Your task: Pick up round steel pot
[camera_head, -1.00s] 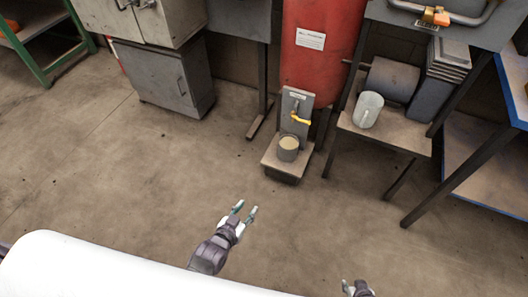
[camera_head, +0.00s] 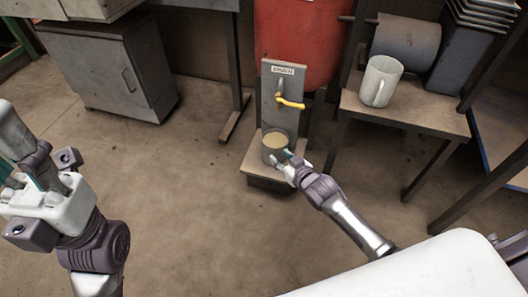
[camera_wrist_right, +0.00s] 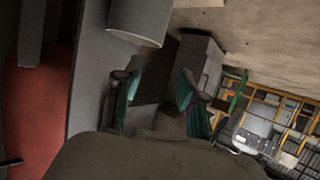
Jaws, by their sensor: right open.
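The round steel pot (camera_head: 275,148) is a small grey cylinder with tan contents. It stands upright on a low stand (camera_head: 256,170) under a yellow-handled tap, in the head view. My right gripper (camera_head: 288,160) is open at the pot's lower right side; whether it touches the pot is unclear. In the right wrist view its two fingers (camera_wrist_right: 160,80) are spread with nothing gripped between them. A grey cylinder, apparently the pot (camera_wrist_right: 140,18), shows beyond the fingertips at the top. My left gripper (camera_head: 42,165) is large at the left, far from the pot; its jaw opening is unclear.
The tap's upright plate (camera_head: 283,95) rises right behind the pot. A red tank (camera_head: 300,40) stands behind it. A bench (camera_head: 410,113) with a white mug (camera_head: 380,80) is at the right. A grey cabinet (camera_head: 110,70) is at the left. Open floor lies in front.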

